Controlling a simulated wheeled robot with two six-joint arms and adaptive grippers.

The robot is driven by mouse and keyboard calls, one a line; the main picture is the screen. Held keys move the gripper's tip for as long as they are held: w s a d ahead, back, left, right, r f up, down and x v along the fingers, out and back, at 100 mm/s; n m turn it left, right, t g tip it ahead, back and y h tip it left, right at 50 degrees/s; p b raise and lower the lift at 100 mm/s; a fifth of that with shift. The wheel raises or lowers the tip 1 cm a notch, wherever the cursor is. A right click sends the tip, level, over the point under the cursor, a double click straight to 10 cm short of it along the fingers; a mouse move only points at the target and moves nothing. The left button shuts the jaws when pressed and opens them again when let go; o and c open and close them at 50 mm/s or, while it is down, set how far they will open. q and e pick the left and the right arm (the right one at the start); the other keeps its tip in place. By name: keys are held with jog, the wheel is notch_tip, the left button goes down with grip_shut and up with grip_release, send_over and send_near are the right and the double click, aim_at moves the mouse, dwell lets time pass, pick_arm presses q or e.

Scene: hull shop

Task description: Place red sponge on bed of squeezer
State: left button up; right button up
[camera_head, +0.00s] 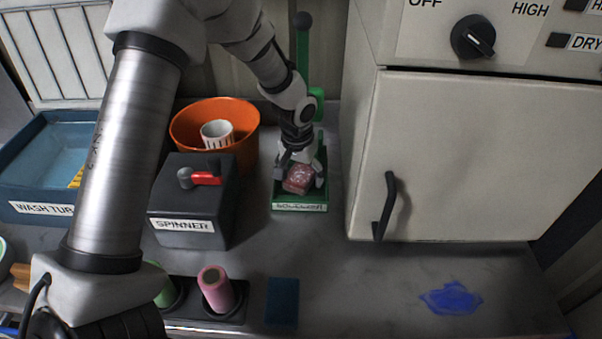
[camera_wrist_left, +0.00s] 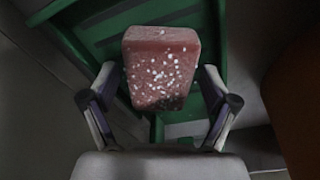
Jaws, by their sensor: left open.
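The red sponge (camera_head: 298,179) is a reddish block with white specks. It sits over the green bed of the squeezer (camera_head: 300,207), near its labelled front edge. In the left wrist view the sponge (camera_wrist_left: 162,68) is between the fingers, with the green squeezer bed (camera_wrist_left: 190,130) behind it. My left gripper (camera_head: 299,178) reaches down around the sponge. Its fingers (camera_wrist_left: 160,108) are spread, with small gaps to the sponge's sides visible. Whether the sponge's underside touches the bed is hard to see. My right gripper is not in view.
The squeezer's green upright with lever (camera_head: 303,50) stands behind my wrist. A grey spinner (camera_head: 190,200) and orange bucket (camera_head: 180,128) with a white cup are at left. A white dryer cabinet (camera_head: 450,150) stands close at right. The front right counter is clear except for a blue smear (camera_head: 451,298).

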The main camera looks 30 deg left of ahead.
aim_at(298, 176)
pick_arm(q)
notch_tip(298, 176, up, 12)
jog(key=s, duration=0.1)
jog(key=shift+s+b, duration=0.2)
jog(key=shift+b, duration=0.2)
